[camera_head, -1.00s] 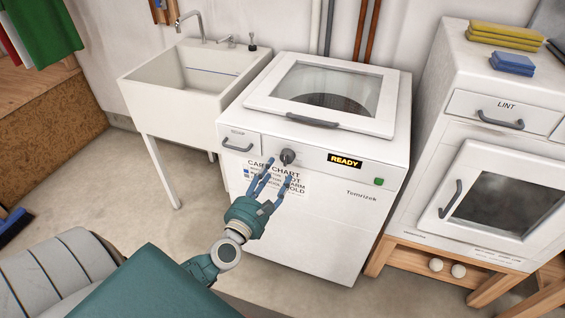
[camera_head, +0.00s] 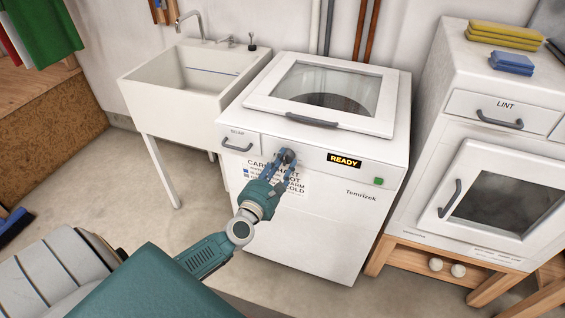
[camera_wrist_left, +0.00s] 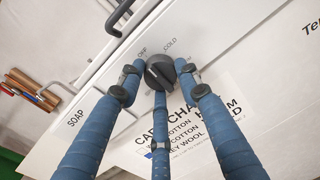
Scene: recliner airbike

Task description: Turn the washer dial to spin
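The washer (camera_head: 320,225) is white with a lid on top and a lit READY display (camera_head: 344,161). Its dark round dial (camera_head: 288,156) is on the front panel left of the display. The fingers partly cover the dial and the chart below. My right gripper is not in view.
A soap drawer with a handle (camera_head: 237,147) is left of the dial, and a green button (camera_head: 379,181) is at the right. A white sink (camera_head: 165,110) stands left of the washer. A dryer (camera_head: 440,130) stands right on a wooden stand.

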